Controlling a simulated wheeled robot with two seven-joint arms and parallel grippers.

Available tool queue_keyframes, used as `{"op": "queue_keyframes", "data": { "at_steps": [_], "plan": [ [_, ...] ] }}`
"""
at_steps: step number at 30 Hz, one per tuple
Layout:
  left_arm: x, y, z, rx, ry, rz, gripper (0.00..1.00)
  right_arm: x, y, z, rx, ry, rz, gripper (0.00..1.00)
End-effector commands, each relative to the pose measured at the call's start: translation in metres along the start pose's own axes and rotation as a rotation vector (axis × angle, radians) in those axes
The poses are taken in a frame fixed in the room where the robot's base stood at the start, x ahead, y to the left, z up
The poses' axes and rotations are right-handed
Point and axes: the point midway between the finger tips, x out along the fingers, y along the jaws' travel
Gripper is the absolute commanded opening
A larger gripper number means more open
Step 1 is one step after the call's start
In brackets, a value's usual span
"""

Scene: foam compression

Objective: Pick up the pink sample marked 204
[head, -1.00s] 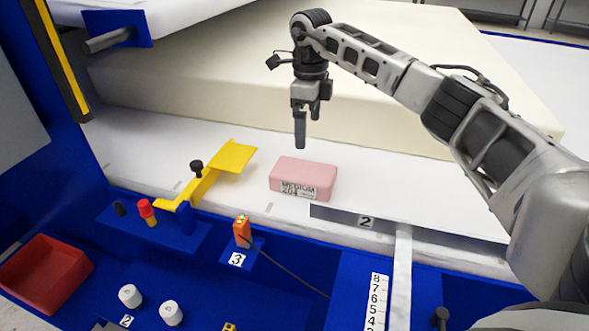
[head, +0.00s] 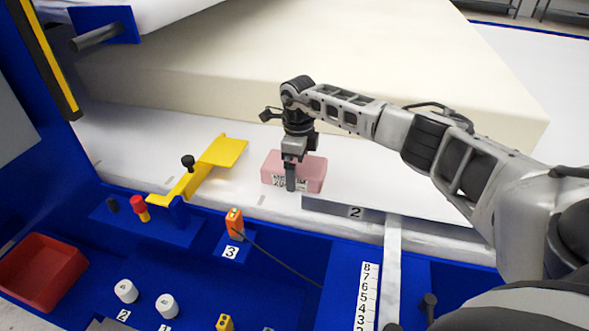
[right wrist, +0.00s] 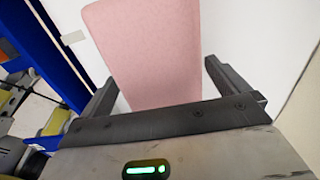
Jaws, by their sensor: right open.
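The pink sample (head: 313,172) is a block with a printed label on its front face, lying on the white surface in the head view. The label is partly covered by my right gripper (head: 291,186), whose finger shows in front of the block. In the right wrist view the pink sample (right wrist: 148,55) fills the middle, between and beyond the two fingers of my right gripper (right wrist: 165,85). The gripper is open, with a gap between the right finger and the block. My left gripper is not in view.
A yellow bracket (head: 222,151) stands left of the sample. A plate marked 2 (head: 330,208) lies to its right front. A large cream foam block (head: 220,85) rises behind. An orange device (head: 235,222) with a cable and a red tray (head: 42,270) are nearer.

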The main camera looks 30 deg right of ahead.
Motion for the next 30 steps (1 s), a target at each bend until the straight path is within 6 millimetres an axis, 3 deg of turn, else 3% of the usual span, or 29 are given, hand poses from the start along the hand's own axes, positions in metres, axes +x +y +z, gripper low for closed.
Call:
{"op": "queue_keyframes", "data": {
  "at_steps": [6,10,14,23,30],
  "plan": [
    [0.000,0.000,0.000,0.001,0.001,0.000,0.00,0.001,0.000,0.000,-0.001,-0.001,0.000,0.97],
    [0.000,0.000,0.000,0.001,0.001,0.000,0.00,0.000,0.000,0.000,-0.001,0.000,0.000,0.61],
    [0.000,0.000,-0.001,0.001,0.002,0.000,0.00,0.000,0.000,0.000,-0.001,0.000,0.000,0.56],
    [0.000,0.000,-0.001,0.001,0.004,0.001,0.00,-0.005,0.000,0.000,-0.001,-0.001,-0.001,0.56],
    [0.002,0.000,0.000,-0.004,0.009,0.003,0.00,-0.036,0.002,0.002,-0.003,-0.003,-0.003,0.56]
  ]
}}
